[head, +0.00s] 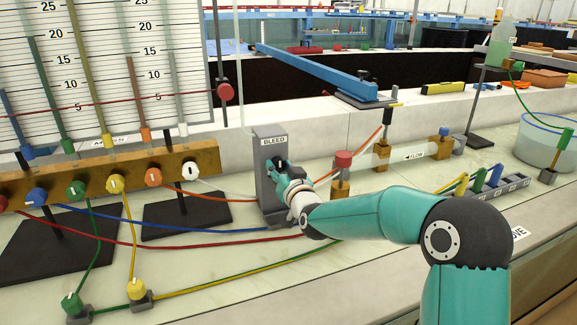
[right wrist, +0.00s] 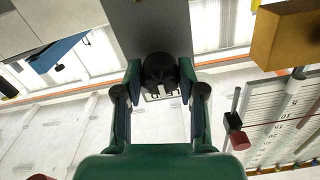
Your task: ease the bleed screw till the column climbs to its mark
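The grey bleed block (head: 268,165), labelled BLEED, stands upright on the bench. Its dark bleed screw knob (right wrist: 160,72) sits between the fingertips of my right gripper (right wrist: 160,85), with a finger against each side. In the head view my right gripper (head: 283,172) reaches the block's front and covers most of the knob. The manometer board (head: 95,75) at left carries coloured tubes in front of numbered scales. A thin red line crosses it to a red slider (head: 226,92) at its right edge. The exact column tops are too small to read. My left gripper is out of view.
A brass manifold (head: 135,177) with several coloured taps stands below the board, with coloured hoses across the bench. A clear flow tube (head: 395,155), a red-capped brass fitting (head: 342,172) and a grey clip rack (head: 500,188) lie right of the block. A water tub (head: 540,145) stands far right.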

